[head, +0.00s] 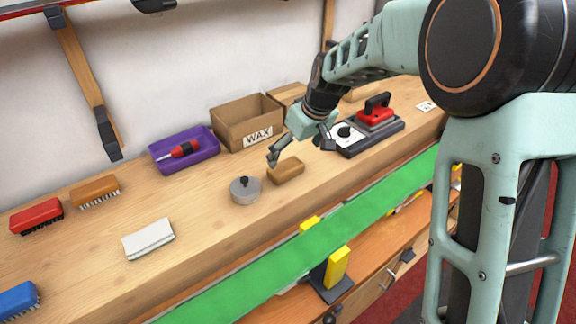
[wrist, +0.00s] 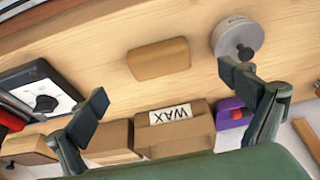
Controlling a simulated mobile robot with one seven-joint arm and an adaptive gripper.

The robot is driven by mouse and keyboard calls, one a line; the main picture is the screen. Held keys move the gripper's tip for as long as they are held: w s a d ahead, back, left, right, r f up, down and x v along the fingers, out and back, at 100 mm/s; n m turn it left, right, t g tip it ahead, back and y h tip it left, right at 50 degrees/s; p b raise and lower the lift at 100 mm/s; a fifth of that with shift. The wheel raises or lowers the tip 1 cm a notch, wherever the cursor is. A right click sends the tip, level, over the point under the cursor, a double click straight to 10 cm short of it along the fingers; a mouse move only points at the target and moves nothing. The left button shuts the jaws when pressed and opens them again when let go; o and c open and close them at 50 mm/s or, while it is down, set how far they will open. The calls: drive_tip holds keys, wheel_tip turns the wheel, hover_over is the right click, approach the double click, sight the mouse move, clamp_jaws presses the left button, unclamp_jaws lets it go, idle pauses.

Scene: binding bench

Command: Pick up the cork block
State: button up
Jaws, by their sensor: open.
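The cork block (head: 286,171) is a small tan block with rounded edges, lying flat on the wooden bench between the grey round tin and the black machine. In the wrist view the cork block (wrist: 158,59) lies beyond my fingertips, about midway between them sideways. My gripper (head: 299,152) is just above and behind the block in the head view, its fingers spread. In the wrist view my gripper (wrist: 168,92) is open, with nothing between its fingers. The block is apart from both fingers in the wrist view.
A grey round tin with a black knob (head: 245,190) stands close left of the block. A WAX carton (head: 248,122) and purple tray (head: 185,149) are behind. A green strip (head: 320,240) runs along the front.

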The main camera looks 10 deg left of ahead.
sight(286, 165)
drive_tip(key=x, duration=0.4)
drive_tip(key=shift+w+a+r+p+x, duration=0.15)
drive_tip(key=shift+p+x, duration=0.1)
drive_tip(key=shift+x, duration=0.6)
drive_tip(key=shift+w+a+p+x, duration=0.15)
drive_tip(key=shift+p+x, duration=0.1)
drive_tip(key=shift+x, duration=0.6)
drive_tip(key=shift+w+d+r+p+x, duration=0.15)
drive_tip(key=shift+p+x, duration=0.1)
drive_tip(key=shift+x, duration=0.65)
drive_tip(key=shift+a+f, duration=0.1)
drive_tip(key=c, duration=1.2)
